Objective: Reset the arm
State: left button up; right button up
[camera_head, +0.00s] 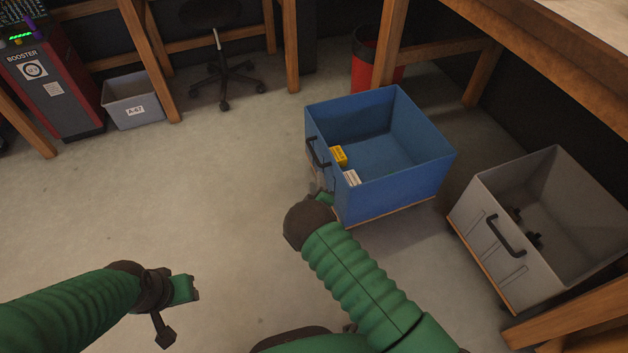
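My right arm, in a green ribbed sleeve, reaches up from the bottom. Its gripper (318,182) is at the front wall of the blue bin (415,178), just below the bin's black handle (318,152). My wrist hides much of this gripper, and I cannot tell whether its fingers touch or hold anything. My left arm comes in from the left, low in the picture. Its gripper (185,290) is over bare floor, away from any object. I see nothing in it, but its fingers are not clear enough to tell open from shut.
The blue bin holds a yellow box (339,155) and a white box (351,178). A grey bin (570,225) with dark items stands at right, beside a wooden bench (575,325). A wheeled chair (222,75) and a small grey bin (131,100) are farther back. The left-centre floor is clear.

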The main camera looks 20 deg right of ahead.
jog(key=shift+r, duration=0.15)
jog(key=s+r+m+g+y, duration=0.2)
jog(key=s+r+m+g, duration=0.45)
jog(key=s+r, duration=0.3)
jog(key=s+r+m+g+y+p, duration=0.1)
jog(key=s+r+g, duration=0.3)
jog(key=s, duration=0.8)
jog(key=s+r+m+g+y+p, duration=0.15)
jog(key=s+r, duration=0.45)
jog(key=s, duration=0.6)
notch_tip(320, 180, up, 37)
jog(key=p, duration=3.6)
jog(key=shift+w+f+h, duration=0.2)
jog(key=shift+w+h, duration=0.15)
jog(key=shift+w, duration=0.05)
